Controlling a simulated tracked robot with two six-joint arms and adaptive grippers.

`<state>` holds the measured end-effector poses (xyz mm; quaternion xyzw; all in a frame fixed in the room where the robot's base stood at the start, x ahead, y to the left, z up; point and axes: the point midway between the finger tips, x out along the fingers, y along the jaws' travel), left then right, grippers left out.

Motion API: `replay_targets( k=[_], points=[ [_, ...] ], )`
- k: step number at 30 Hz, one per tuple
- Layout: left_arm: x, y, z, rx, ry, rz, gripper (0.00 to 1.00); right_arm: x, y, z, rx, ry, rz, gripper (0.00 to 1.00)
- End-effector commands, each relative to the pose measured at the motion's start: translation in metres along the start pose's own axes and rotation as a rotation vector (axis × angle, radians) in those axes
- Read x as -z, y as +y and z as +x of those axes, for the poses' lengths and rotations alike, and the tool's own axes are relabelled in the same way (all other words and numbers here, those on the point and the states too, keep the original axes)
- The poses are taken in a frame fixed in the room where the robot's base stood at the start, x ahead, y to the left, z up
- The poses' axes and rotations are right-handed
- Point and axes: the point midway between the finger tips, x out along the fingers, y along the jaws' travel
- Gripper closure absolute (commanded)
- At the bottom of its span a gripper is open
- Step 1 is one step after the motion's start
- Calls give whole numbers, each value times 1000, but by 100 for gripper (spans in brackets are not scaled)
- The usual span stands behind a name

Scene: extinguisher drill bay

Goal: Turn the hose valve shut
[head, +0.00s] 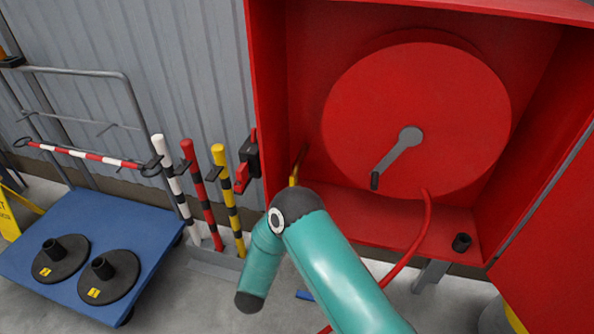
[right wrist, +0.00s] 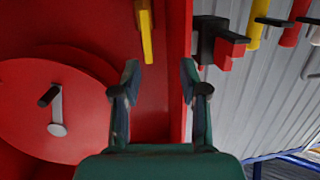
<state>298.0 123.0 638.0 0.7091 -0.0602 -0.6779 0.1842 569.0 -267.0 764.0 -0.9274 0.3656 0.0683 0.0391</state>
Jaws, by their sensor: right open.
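The hose valve shows as a yellow brass lever (head: 299,164) inside the red cabinet near its lower left side; my arm hides its lower part in the head view. In the right wrist view the yellow lever (right wrist: 146,38) lies beyond the fingertips, a little left of the middle of the gap. My right gripper (right wrist: 158,76) is open, with nothing between its fingers, and appears apart from the lever. In the head view my right arm hides that gripper. My left gripper is in neither view.
A red hose reel (head: 450,110) with a grey crank (head: 400,150) fills the cabinet; its red hose (head: 418,245) hangs out below. A red and black fitting (head: 246,162) is beside the cabinet's left edge. Striped posts (head: 203,195) and a blue trolley (head: 90,215) stand left.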

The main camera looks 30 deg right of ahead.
Motion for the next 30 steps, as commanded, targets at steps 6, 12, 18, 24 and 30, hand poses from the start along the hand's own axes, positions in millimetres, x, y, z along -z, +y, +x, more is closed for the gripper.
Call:
replay_targets(
  k=[6,12,18,24,30],
  points=[
    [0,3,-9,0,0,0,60,40,9,0,-110,155,-14,56],
    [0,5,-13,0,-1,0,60,46,13,22,-117,162,-13,56],
    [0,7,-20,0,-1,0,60,52,18,61,-116,161,-12,56],
    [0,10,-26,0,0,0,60,59,23,104,-116,160,-11,56],
    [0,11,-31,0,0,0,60,64,26,139,-113,160,-13,56]
  ],
)
